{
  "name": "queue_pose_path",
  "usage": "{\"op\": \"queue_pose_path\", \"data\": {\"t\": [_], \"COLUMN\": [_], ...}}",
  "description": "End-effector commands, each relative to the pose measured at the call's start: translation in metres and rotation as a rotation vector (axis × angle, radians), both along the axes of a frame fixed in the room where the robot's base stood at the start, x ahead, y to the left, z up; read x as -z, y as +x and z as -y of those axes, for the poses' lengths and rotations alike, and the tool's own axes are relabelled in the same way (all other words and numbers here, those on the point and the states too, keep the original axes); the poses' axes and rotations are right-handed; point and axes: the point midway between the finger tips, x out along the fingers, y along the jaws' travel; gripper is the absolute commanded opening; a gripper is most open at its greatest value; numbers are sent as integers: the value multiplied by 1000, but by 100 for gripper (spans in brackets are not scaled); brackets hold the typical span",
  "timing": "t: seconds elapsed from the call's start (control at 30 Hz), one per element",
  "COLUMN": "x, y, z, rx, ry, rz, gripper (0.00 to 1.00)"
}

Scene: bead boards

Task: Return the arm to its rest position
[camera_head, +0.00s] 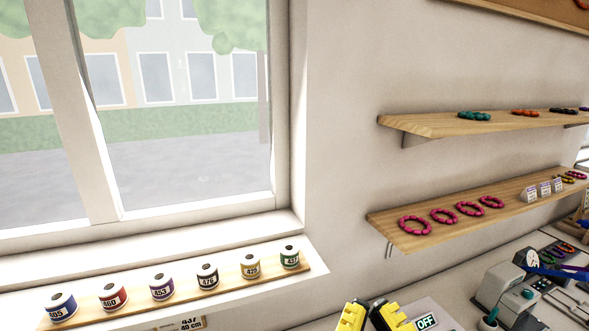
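My gripper (368,313) shows at the bottom edge, right of centre, as two yellow-and-black fingers. The fingers stand apart with a narrow gap, and I see nothing held between them. The rest of my arm is below the picture and out of view.
Several numbered spools stand on a wooden strip (228,285) on the windowsill at left. Two wall shelves at right hold bead rings, the lower (400,241) and the upper (425,124). A grey device (497,290) stands on the worktop at lower right.

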Motion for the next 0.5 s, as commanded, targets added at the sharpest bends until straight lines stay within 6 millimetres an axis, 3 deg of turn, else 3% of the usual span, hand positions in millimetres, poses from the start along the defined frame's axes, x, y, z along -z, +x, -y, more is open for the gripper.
{"op": "queue_pose_path", "data": {"t": [0.03, 0.2, 0.33, 0.5], "x": [-46, -119, -152, -160], "y": [0, 0, 1, 1], "z": [0, 0, 0, 0], "rx": [-1, -2, -3, -3], "ry": [2, 7, 10, 11], "rz": [0, -2, -4, -4], "gripper": [0, 0, 0, 0]}}
